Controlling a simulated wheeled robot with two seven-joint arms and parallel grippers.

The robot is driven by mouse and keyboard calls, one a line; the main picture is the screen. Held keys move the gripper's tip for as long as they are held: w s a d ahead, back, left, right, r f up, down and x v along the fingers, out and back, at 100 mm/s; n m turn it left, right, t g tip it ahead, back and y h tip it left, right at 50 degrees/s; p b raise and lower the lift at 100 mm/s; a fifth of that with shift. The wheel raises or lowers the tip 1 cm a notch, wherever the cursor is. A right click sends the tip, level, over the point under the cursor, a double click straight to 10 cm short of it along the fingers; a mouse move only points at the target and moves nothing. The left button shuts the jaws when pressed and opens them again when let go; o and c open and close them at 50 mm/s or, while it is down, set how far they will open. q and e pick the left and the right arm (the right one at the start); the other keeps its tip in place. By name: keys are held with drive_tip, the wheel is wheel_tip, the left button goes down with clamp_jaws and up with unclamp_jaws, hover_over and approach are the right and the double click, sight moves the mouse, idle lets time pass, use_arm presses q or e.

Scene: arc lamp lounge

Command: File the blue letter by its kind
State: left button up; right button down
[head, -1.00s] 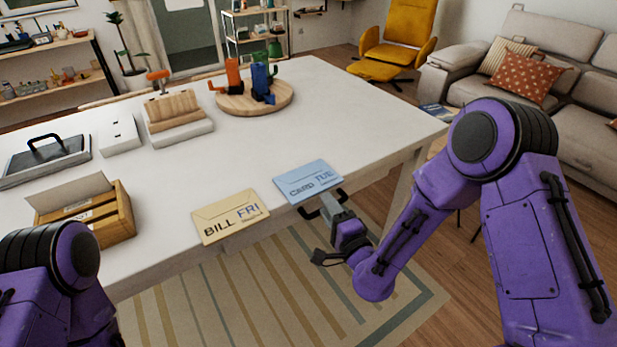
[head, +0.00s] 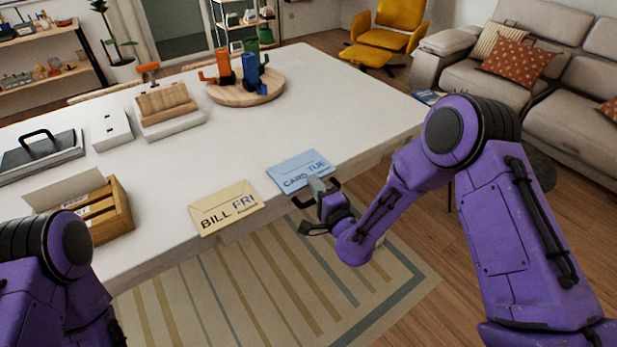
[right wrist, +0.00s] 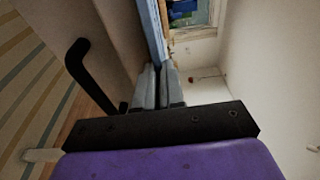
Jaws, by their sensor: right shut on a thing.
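The blue letter (head: 296,167), marked CARD TUE, lies flat at the front edge of the white table (head: 345,118), its near side at the edge. My right gripper (head: 316,186) is shut on its near edge, fingers over the last letters. In the right wrist view the fingers (right wrist: 159,84) pinch the thin blue letter (right wrist: 151,28). A cream letter (head: 226,207) marked BILL FRI lies just left of it. A wooden box (head: 117,211) with slots stands further left, a pale card upright at its back. My left gripper is out of view; only its arm shows.
A black-handled tray (head: 40,160), a white block (head: 112,131), a wooden rack on a white base (head: 172,126) and a round board (head: 248,92) with orange and blue items stand further back. The table's middle is clear. A striped rug (head: 260,290) lies in front.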

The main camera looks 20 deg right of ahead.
drive_tip(key=s+a+r+b, duration=0.3)
drive_tip(key=s+a+r, duration=0.5)
drive_tip(key=s+r, duration=0.3)
wheel_tip(320, 180, up, 2)
drive_tip(key=shift+a, duration=0.25)
